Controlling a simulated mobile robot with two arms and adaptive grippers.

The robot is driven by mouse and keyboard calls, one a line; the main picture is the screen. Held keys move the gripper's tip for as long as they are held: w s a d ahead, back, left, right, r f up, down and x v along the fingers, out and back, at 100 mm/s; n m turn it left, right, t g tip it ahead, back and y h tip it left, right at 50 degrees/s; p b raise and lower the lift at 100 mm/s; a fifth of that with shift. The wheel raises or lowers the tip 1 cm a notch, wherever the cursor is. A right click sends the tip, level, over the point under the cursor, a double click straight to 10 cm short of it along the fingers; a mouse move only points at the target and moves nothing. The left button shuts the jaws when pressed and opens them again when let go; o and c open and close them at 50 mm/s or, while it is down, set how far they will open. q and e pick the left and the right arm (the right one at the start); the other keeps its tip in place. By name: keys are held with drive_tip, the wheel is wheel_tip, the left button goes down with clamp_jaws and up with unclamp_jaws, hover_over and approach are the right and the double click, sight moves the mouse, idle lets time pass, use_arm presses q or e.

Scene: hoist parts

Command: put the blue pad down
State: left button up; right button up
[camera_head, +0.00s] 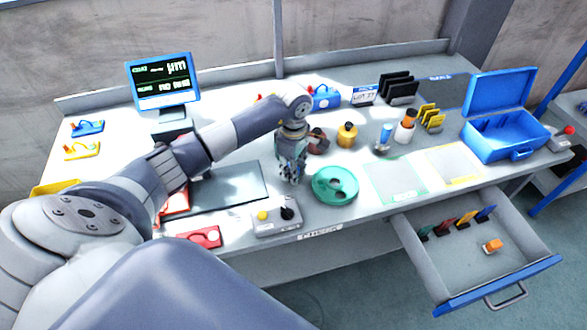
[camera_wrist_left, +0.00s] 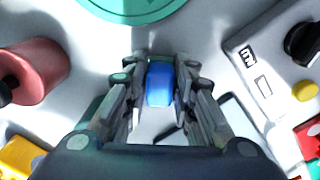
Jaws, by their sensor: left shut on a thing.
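My left gripper (camera_head: 292,170) points down over the middle of the table, left of the green round dish (camera_head: 335,185). In the left wrist view its fingers (camera_wrist_left: 160,78) are shut on the blue pad (camera_wrist_left: 160,86), a small blue block. In the head view the fingers hide the pad. The pale table top (camera_wrist_left: 185,25) lies beneath; I cannot tell whether the pad touches it. My right gripper is not in view.
A grey control box (camera_head: 277,221) with yellow and black knobs is close in front. A dark mat (camera_head: 225,187) lies left. Green-edged (camera_head: 396,181) and yellow-edged (camera_head: 456,165) areas are bare. A blue toolbox (camera_head: 503,140) and open drawer (camera_head: 465,268) are right.

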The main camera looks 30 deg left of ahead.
use_arm(q)
drive_tip(key=shift+f, duration=0.25)
drive_tip(key=o, duration=0.8)
drive_tip(key=shift+r, duration=0.1)
drive_tip(key=shift+o, duration=0.9)
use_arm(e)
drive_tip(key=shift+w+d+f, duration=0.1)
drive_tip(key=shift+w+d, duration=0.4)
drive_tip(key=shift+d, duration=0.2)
use_arm(q)
drive_tip(key=shift+r, duration=0.15)
wheel_tip(320, 180, up, 12)
drive_tip(key=b, duration=0.2)
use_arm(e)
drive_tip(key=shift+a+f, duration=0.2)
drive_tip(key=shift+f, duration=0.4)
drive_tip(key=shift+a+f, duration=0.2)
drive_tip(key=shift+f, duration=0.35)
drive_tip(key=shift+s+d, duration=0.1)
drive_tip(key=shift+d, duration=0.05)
